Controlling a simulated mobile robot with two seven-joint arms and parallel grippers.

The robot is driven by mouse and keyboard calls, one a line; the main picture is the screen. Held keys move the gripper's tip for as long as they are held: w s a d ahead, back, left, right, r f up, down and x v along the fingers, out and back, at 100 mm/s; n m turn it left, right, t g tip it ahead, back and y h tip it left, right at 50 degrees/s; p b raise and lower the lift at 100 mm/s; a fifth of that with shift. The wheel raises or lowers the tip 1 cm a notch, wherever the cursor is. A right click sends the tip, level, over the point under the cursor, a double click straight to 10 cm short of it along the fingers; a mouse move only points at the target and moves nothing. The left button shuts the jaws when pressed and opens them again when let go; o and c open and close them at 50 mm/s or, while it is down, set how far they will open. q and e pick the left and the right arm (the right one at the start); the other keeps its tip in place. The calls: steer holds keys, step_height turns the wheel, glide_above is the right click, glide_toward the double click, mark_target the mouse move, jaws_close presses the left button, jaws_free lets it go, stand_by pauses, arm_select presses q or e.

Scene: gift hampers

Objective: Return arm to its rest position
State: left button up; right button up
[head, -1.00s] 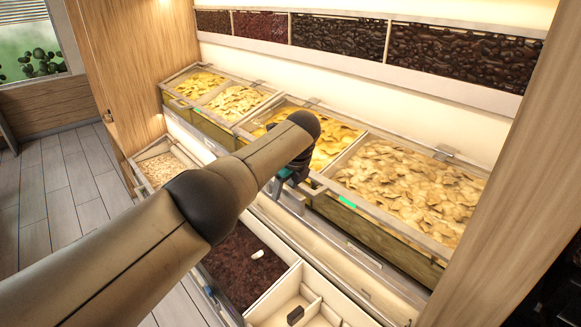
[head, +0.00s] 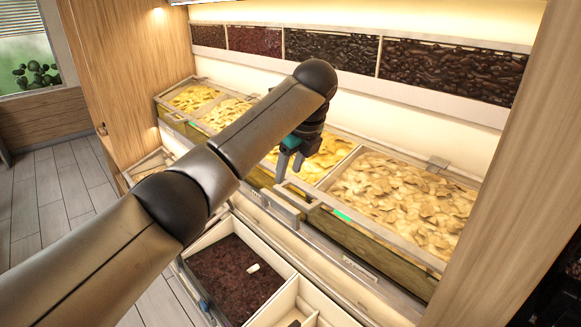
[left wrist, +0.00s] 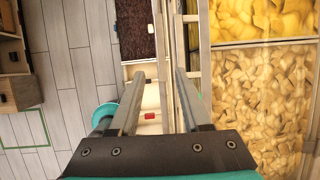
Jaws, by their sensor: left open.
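My left arm reaches in from the left in the head view, and its gripper (head: 288,165) hangs fingers down in front of the upper bins of yellow chips. The two fingers are apart with nothing between them. In the left wrist view the same gripper (left wrist: 158,78) shows two parallel grey fingers spread apart, above the edge between the drawer and the chip bins. My right gripper is not in view.
Chip bins (head: 410,198) stand in a row on the shelf. Below, an open drawer holds a dark brown filling (head: 235,272) with a small white piece (head: 253,268). A wooden panel (head: 500,185) stands at right. Floor (head: 55,200) is clear at left.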

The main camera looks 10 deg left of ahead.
arm_select(q)
steer(key=shift+s+d+r, duration=0.1)
steer(key=shift+r, duration=0.3)
